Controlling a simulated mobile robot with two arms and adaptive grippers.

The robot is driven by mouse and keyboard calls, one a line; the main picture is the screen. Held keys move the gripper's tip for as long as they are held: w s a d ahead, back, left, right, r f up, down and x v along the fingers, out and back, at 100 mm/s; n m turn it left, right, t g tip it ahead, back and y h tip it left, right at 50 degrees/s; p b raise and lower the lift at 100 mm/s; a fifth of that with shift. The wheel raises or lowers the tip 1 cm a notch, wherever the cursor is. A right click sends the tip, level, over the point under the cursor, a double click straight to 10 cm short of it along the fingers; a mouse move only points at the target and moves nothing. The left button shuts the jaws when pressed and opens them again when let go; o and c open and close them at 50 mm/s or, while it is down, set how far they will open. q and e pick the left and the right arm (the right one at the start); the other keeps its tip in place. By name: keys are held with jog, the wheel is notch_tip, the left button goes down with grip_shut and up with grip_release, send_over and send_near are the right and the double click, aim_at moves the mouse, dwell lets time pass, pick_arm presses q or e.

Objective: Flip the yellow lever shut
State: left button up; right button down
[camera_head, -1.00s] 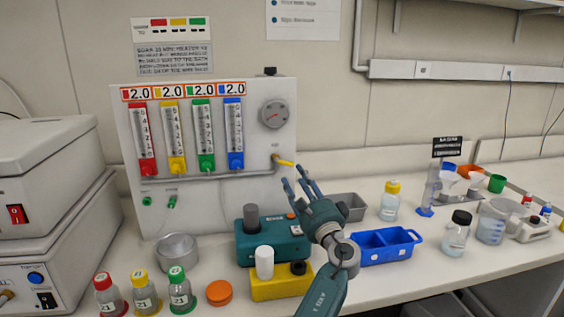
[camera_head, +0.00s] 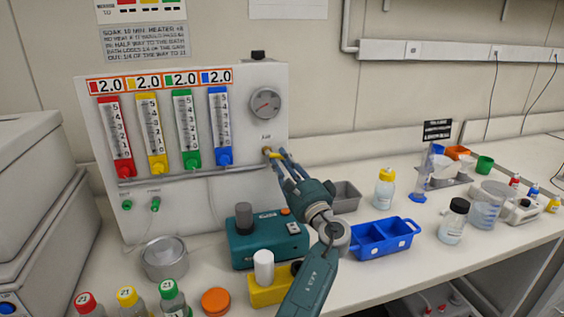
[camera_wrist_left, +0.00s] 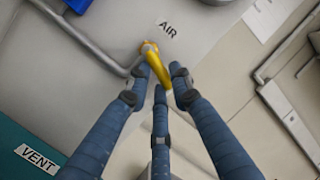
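The yellow lever (camera_head: 272,154) sits on the valve marked AIR, at the lower right of the white gauge panel (camera_head: 245,185). In the left wrist view the lever (camera_wrist_left: 157,68) runs from its round pivot down toward my fingers, pointing away from the AIR label. My left gripper (camera_head: 279,160) is at the lever. In the wrist view its blue fingers (camera_wrist_left: 160,78) are spread, with one on each side of the lever's free end and a third below it. Whether any finger touches the lever is unclear. My right gripper is not in view.
The panel carries several coloured flowmeters (camera_head: 186,130) and a round gauge (camera_head: 265,104). A pipe (camera_wrist_left: 95,48) runs close to the valve. Below stand a teal device (camera_head: 265,242), a blue tray (camera_head: 383,241) and a metal pot (camera_head: 164,258). Open air lies right of the panel.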

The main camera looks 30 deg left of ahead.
pick_arm(q)
grip_shut()
jog(key=n+b, duration=0.2)
jog(key=b, duration=0.1)
jog(key=r+n+g+b, duration=0.1)
jog(key=n+b, duration=0.1)
jog(key=b, duration=0.1)
jog(key=shift+w+d+r+n+g+b, duration=0.1)
jog(key=shift+w+r+n+g+b, duration=0.1)
jog(key=shift+n+g+b, duration=0.15)
jog(key=o, duration=0.7)
grip_release()
jog(key=v, duration=0.7)
jog(key=shift+s+d+f, duration=0.1)
jog(key=shift+d+f, duration=0.05)
